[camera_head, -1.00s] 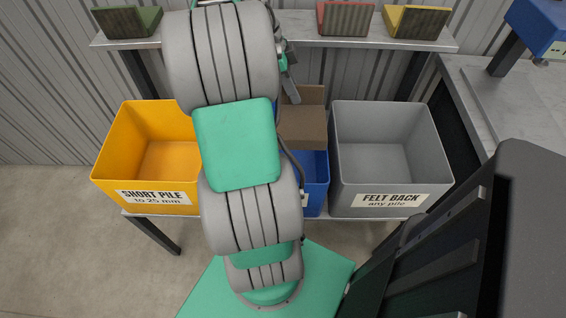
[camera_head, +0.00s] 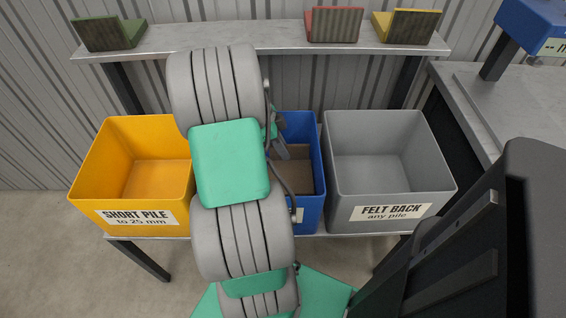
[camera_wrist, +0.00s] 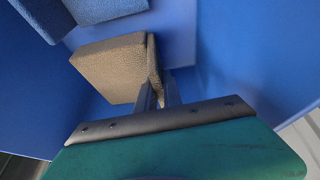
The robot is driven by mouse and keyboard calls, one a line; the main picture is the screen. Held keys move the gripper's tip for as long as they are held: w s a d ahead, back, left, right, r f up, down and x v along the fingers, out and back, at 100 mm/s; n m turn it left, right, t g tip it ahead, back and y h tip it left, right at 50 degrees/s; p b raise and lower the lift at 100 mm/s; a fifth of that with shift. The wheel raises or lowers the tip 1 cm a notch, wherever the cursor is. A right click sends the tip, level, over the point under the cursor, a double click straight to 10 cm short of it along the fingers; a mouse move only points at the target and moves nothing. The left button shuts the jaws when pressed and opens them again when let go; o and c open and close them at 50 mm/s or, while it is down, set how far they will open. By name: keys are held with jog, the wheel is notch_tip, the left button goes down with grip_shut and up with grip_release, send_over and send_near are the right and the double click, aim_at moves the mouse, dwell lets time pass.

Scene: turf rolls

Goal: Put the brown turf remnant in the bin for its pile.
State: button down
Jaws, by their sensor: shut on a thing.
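The brown turf remnant (camera_wrist: 112,68) is held between the fingers of my gripper (camera_wrist: 160,92) in the wrist view, inside the blue bin (camera_wrist: 250,50). In the head view the remnant (camera_head: 293,172) shows low inside the blue bin (camera_head: 314,150), partly hidden by my arm. The blue bin stands between the yellow bin (camera_head: 92,165) labelled "SHORT PILE to 25 mm" and the grey bin (camera_head: 390,185) labelled "FELT BACK any pile". The blue bin's label is mostly hidden behind my arm. I cannot tell whether the remnant touches the bin floor.
A blue piece (camera_wrist: 100,10) lies in the blue bin near the remnant in the wrist view. A shelf (camera_head: 200,42) behind the bins holds green (camera_head: 110,34), red (camera_head: 334,24) and yellow (camera_head: 408,25) pieces. A grey table (camera_head: 500,110) stands at right.

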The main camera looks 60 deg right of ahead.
aim_at(283, 162)
jog(key=shift+f+b, duration=0.6)
jog(key=shift+f, duration=2.2)
jog(key=c, duration=1.5)
grip_release()
jog(key=shift+r, duration=0.1)
jog(key=p+v, duration=0.2)
jog(key=v, duration=1)
jog(key=shift+p, duration=0.4)
